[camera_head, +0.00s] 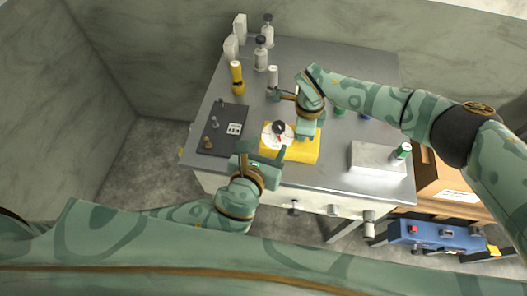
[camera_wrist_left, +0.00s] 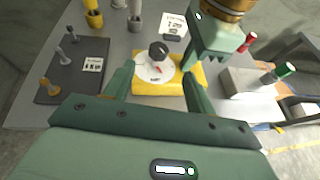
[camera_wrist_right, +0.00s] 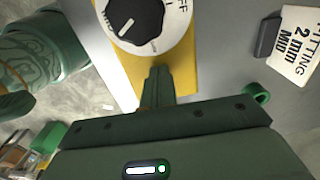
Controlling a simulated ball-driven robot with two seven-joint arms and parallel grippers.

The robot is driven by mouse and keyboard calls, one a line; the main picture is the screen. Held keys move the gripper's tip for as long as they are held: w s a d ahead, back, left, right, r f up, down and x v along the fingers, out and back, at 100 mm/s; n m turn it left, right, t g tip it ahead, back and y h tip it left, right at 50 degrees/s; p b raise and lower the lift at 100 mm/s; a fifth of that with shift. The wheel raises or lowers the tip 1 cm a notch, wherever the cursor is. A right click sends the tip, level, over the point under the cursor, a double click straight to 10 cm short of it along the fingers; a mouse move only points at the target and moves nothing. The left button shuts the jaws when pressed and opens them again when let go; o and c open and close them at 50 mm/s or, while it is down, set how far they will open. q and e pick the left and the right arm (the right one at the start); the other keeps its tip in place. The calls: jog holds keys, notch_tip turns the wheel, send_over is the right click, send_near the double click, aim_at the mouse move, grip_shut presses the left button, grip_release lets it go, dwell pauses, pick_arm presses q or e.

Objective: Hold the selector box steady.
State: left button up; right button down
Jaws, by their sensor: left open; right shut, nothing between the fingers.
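The selector box (camera_head: 305,150) is yellow with a white dial face and a black knob (camera_head: 279,128); it sits near the table's front edge. It also shows in the left wrist view (camera_wrist_left: 150,88). My left gripper (camera_head: 263,155) is open at the box's front side; in the left wrist view its fingers (camera_wrist_left: 158,75) appear on either side of the box, and I cannot tell if they touch it. My right gripper (camera_head: 307,132) is shut and empty, over the box's right part beside the dial. In the right wrist view its closed fingertips (camera_wrist_right: 157,72) are just below the knob (camera_wrist_right: 134,20).
A dark mat (camera_head: 222,128) with small pegs and a label lies left of the box. A yellow bottle (camera_head: 237,78) and clear bottles (camera_head: 261,54) stand behind. A pale block (camera_head: 377,158) and a green-marked can (camera_head: 401,151) are to the right. A blue unit (camera_head: 432,235) stands lower right.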

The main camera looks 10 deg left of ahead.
pick_arm(q)
jog(key=v, duration=0.3)
